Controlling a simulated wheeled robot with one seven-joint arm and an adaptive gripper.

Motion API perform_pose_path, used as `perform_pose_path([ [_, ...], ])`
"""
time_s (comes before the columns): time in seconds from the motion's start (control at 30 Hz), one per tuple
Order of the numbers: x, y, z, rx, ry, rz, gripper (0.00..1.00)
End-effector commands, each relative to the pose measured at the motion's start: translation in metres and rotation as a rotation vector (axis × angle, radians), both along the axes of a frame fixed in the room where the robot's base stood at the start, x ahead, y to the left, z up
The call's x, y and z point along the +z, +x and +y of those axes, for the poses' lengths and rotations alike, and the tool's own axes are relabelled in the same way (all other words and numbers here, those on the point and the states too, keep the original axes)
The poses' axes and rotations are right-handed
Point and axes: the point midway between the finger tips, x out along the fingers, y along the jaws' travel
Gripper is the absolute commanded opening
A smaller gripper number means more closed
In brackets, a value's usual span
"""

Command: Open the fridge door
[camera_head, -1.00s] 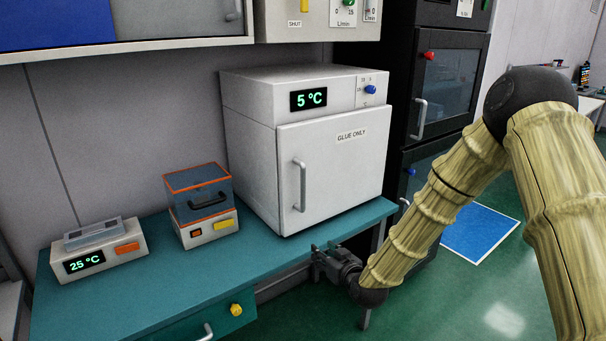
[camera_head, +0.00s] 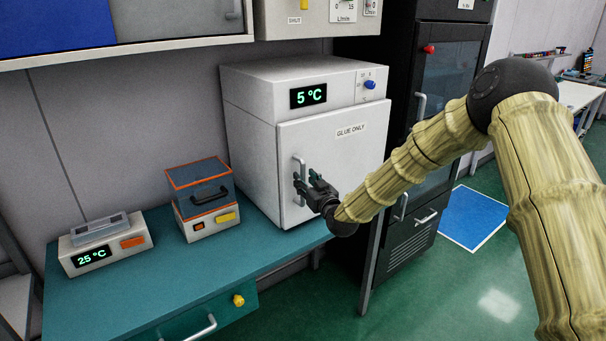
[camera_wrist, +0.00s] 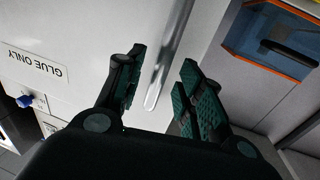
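The fridge (camera_head: 250,130) is a white box on the teal bench, with a "5 °C" display and a "GLUE ONLY" label. Its door (camera_head: 345,165) is shut. The upright silver handle (camera_head: 298,170) is on the door's left side; it also shows in the wrist view (camera_wrist: 168,62). My gripper (camera_head: 305,182) is at the lower part of the handle. In the wrist view my gripper (camera_wrist: 165,90) is open, with the handle's end between its two dark green fingers. No contact with the handle can be made out.
An orange-edged blue box (camera_head: 203,187) on a white base stands left of the fridge, and a white "25 °C" device (camera_head: 105,243) is farther left. A black cabinet (camera_head: 435,120) stands right of the fridge. The bench front (camera_head: 130,310) is clear.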

Motion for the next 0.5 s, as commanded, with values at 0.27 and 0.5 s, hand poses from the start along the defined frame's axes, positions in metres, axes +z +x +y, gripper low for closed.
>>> perform_pose_path([
  [0.27,0.0,0.02,0.009,0.0,-0.001,0.0,0.37],
  [0.5,0.0,0.022,0.01,0.0,-0.001,0.0,0.37],
])
